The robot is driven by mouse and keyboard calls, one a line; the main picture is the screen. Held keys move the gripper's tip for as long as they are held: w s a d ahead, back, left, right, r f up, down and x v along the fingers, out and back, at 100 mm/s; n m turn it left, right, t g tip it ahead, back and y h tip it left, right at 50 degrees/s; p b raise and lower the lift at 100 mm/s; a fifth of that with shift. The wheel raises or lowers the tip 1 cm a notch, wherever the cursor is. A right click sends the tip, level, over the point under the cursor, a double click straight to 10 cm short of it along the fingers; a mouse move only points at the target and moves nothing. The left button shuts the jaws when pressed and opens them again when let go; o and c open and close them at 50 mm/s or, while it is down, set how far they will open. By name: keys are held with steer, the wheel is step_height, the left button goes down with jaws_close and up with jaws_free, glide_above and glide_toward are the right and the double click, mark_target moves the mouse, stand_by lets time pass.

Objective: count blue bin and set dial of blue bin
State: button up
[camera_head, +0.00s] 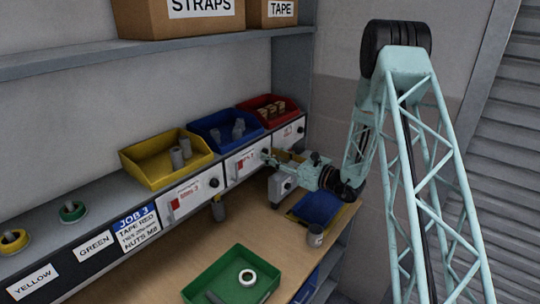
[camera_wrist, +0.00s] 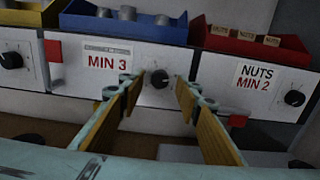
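The blue bin (camera_head: 236,146) stands on the shelf between the yellow and red bins. In the wrist view the blue bin (camera_wrist: 110,28) shows three grey cylindrical pieces (camera_wrist: 127,13) above its front wall; its floor is hidden. Below it is a white panel with a "MIN 3" label (camera_wrist: 108,61), a red tab (camera_wrist: 53,51) at its left and a black round dial (camera_wrist: 160,79) at its right. My gripper (camera_wrist: 157,88) is open, with one finger on each side of the dial in the picture. I cannot tell whether they touch it. My gripper also shows before the panels (camera_head: 272,156).
The yellow bin (camera_head: 150,179) is left; the red bin (camera_head: 252,107) is right, above a panel with its own dial (camera_wrist: 294,98).

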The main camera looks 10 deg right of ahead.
steer(key=shift+w+a, duration=0.3)
steer(key=shift+w, duration=0.05)
steer(key=c, duration=0.9)
steer(key=shift+o, duration=0.2)
steer(key=shift+f+n+b, duration=0.2)
steer(key=shift+n+b, duration=0.8)
steer(key=shift+b, duration=0.8)
steer(key=n+b, duration=0.2)
steer(key=b, duration=0.2)
steer(key=n+b, duration=0.4)
steer(key=b, duration=0.4)
steer(key=shift+n+b, duration=0.3)
steer(key=shift+n, duration=0.1)
steer(key=shift+r+n+b, duration=0.2)
steer(key=shift+n+b, duration=0.4)
steer(key=shift+b, duration=0.4)
